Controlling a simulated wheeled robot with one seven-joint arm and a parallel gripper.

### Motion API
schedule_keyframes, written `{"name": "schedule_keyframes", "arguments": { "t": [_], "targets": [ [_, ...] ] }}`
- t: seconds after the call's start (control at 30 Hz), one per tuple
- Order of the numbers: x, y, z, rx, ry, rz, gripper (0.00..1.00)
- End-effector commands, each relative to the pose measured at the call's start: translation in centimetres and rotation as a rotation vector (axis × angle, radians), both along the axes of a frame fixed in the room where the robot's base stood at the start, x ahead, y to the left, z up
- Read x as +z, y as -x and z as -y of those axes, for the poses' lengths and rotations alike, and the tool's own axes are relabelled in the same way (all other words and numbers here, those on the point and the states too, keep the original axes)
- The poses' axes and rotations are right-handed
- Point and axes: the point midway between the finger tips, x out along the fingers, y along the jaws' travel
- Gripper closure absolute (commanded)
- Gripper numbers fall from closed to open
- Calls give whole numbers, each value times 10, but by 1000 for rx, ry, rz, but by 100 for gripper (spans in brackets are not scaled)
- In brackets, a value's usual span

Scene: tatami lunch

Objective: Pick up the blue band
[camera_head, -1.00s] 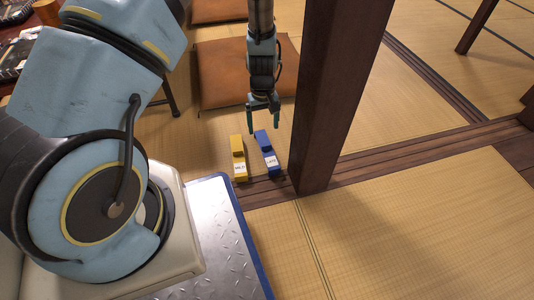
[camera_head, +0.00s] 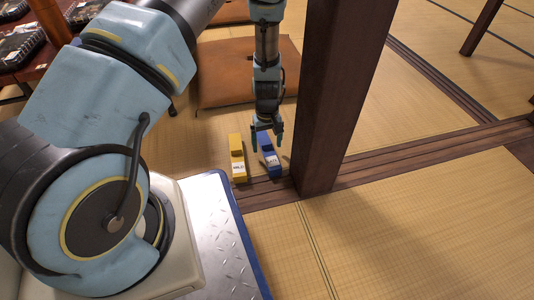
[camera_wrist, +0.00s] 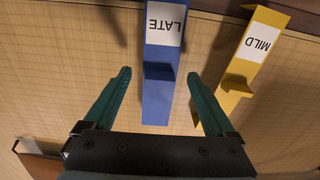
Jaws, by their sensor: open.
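The blue band (camera_head: 271,163) lies on the tatami near the wooden sill, with a white label. In the wrist view the blue band (camera_wrist: 157,96) reads "LATE" and has a raised block across its middle. My gripper (camera_head: 268,144) is open above the blue band and partly covers it in the head view. In the wrist view the fingertips of my gripper (camera_wrist: 158,74) lie on either side of the band, with gaps on both sides. I cannot tell the exact height between the fingers and the band.
A yellow band (camera_head: 237,158) labelled "MILD" lies just left of the blue one. It also shows in the wrist view (camera_wrist: 245,70), close to one finger. A dark wooden post (camera_head: 331,95) stands close to the right. A brown cushion (camera_head: 226,78) lies behind.

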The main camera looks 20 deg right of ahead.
Motion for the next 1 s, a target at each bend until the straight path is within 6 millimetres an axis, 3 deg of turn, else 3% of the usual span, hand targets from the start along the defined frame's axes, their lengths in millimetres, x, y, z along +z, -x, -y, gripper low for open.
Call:
{"name": "schedule_keyframes", "arguments": {
  "t": [0.03, 0.27, 0.8, 1.0],
  "targets": [
    [-8, 0, 0, 0, 1, 1, 10],
    [-7, -1, 0, 1, 1, 1, 10],
    [-7, 0, 0, 1, 1, 1, 68],
    [-7, 0, 0, 1, 1, 1, 68]
  ]
}}
